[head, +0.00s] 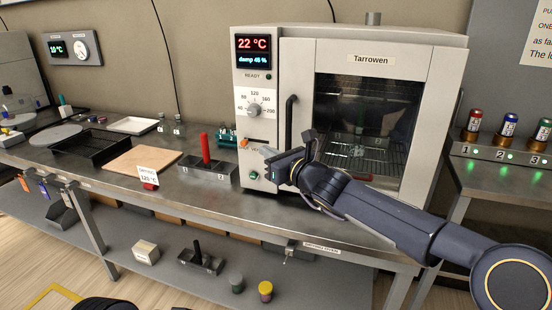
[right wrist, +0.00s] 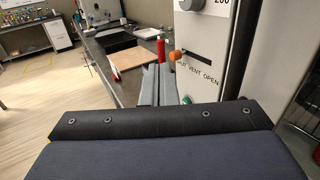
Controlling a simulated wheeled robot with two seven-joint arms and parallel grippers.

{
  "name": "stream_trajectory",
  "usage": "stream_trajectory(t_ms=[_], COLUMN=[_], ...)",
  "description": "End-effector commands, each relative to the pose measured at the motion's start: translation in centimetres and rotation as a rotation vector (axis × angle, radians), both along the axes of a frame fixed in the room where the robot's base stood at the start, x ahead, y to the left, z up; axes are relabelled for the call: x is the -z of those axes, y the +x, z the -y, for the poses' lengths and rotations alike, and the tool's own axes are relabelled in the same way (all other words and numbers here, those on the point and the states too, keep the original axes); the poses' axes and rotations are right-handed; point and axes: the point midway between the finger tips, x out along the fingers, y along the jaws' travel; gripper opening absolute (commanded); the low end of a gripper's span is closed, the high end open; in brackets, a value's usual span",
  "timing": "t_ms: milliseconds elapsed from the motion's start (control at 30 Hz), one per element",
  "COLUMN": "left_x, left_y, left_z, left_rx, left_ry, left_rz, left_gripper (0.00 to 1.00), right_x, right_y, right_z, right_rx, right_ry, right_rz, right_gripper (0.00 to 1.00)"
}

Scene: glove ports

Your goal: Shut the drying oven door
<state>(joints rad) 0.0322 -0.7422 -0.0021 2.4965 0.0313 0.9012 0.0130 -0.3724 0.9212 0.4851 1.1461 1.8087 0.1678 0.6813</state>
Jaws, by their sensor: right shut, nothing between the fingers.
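The drying oven (head: 262,160) is a pale metal box on the bench, its display reading 22 °C. Its door (head: 340,60), with a dark window and a "Tarrowen" label, covers the front. It looks shut or nearly shut; I cannot tell whether a small gap is left. The black upright door handle (head: 290,118) is on the door's left side. My right gripper (head: 266,152) is shut and empty in front of the lower control panel, near the handle's lower end; contact is unclear. Its fingers (right wrist: 158,85) show together in the right wrist view. My left gripper is out of view.
An orange vent knob (right wrist: 177,57) sticks out of the panel close to the right fingers. A red-handled tool (head: 205,147) stands in a grey block left of the oven. A wooden board (head: 140,159) and black tray (head: 88,146) lie further left. Capped canisters (head: 508,128) stand at right.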

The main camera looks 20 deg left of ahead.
Motion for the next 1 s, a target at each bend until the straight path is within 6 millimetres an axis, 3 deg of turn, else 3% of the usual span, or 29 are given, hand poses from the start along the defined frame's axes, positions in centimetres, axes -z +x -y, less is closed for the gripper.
stream_trajectory(t_ms=[33,400,567,767,867,967,1000], left_x=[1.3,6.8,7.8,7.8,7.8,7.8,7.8], left_y=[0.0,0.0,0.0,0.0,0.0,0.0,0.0], left_z=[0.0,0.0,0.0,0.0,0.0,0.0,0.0], left_rx=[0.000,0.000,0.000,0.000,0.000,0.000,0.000], left_ry=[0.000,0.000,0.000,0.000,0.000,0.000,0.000], left_rz=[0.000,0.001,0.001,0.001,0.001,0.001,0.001], left_gripper=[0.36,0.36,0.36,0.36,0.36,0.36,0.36], right_x=[0.5,0.4,0.1,-0.2,-0.9,-2.2,-2.6], right_y=[-0.8,-6.3,-7.8,-8.2,-8.4,-9.0,-9.6], right_z=[-0.1,-0.1,-0.2,0.1,1.6,5.7,7.9], right_rx=[-0.005,-0.006,-0.005,-0.002,0.003,0.012,0.014], right_ry=[0.002,0.002,0.000,-0.001,-0.034,-0.138,-0.204], right_rz=[0.003,0.006,0.004,0.006,0.082,0.279,0.386], right_gripper=[0.00,0.00,0.00,0.00,0.00,0.00,0.00])
